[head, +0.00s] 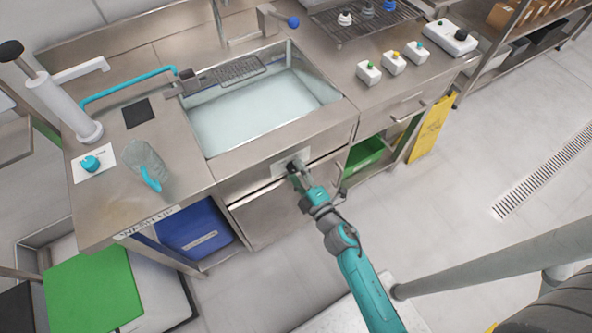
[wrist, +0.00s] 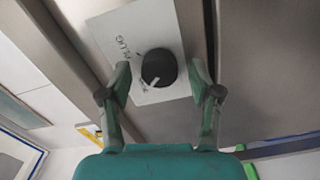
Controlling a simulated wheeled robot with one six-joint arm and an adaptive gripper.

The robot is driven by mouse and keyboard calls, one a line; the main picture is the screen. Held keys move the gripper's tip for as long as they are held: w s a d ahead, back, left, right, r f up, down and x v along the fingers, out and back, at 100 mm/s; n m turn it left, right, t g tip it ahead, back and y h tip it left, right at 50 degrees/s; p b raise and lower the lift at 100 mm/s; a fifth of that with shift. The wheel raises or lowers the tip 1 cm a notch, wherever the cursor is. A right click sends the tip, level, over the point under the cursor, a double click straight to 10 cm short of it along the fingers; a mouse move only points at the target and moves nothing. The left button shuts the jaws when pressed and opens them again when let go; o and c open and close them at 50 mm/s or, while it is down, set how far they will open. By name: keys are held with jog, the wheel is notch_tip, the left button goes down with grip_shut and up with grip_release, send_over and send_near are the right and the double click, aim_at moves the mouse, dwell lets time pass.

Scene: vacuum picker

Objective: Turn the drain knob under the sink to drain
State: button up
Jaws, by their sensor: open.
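The drain knob (wrist: 159,69) is a round black knob with a white pointer mark. It sits on a white plate (wrist: 112,27) with lettering, fixed to the front of the sink unit. In the wrist view the pointer slants toward the lower left; the lettering is too blurred to read surely. My gripper (wrist: 160,78) is open, with one finger on each side of the knob and gaps showing on both sides. In the head view my gripper (head: 293,166) is at the white plate (head: 282,167) below the sink basin (head: 262,110) and hides the knob. The basin holds pale water.
A cabinet door (head: 262,212) is below the plate. A blue bin (head: 193,228) is at lower left and a green crate (head: 364,153) at right under the counter. A yellow sign (head: 432,128) stands farther right. The floor (head: 450,185) at right is clear.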

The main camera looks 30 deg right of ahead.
jog(key=s, duration=1.1)
jog(key=shift+s, duration=0.15)
